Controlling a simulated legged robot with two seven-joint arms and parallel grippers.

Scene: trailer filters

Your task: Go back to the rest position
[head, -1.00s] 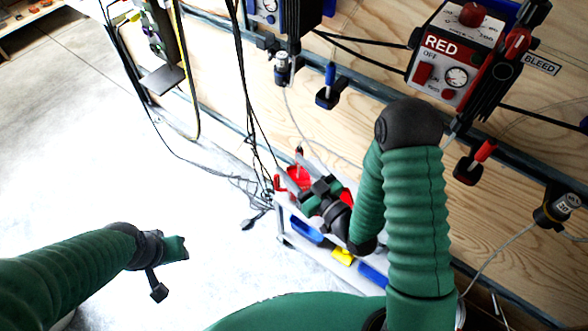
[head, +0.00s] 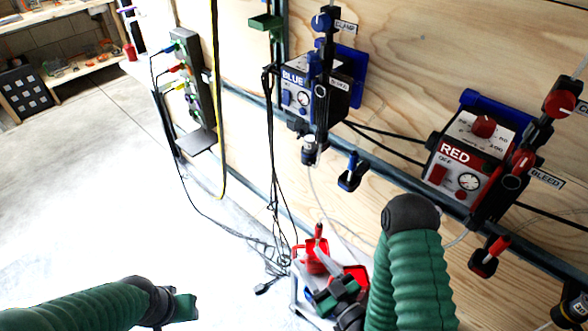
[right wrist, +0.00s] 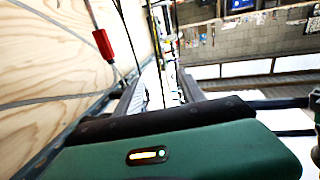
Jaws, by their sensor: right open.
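My right gripper (head: 335,288) is low in the head view, in front of a cart with red parts; its fingers are small and partly overlapped there. In the right wrist view my right gripper (right wrist: 158,88) has its two dark fingers apart with nothing between them. The arm's green sleeves show on both sides.
The red filter unit (head: 468,160) and the blue filter unit (head: 312,92) are on the wooden wall (head: 420,60). Cables (head: 272,180) hang down to the floor beside the cart (head: 293,290). A power strip (head: 190,85) is at the upper left. The floor (head: 110,200) at left is clear.

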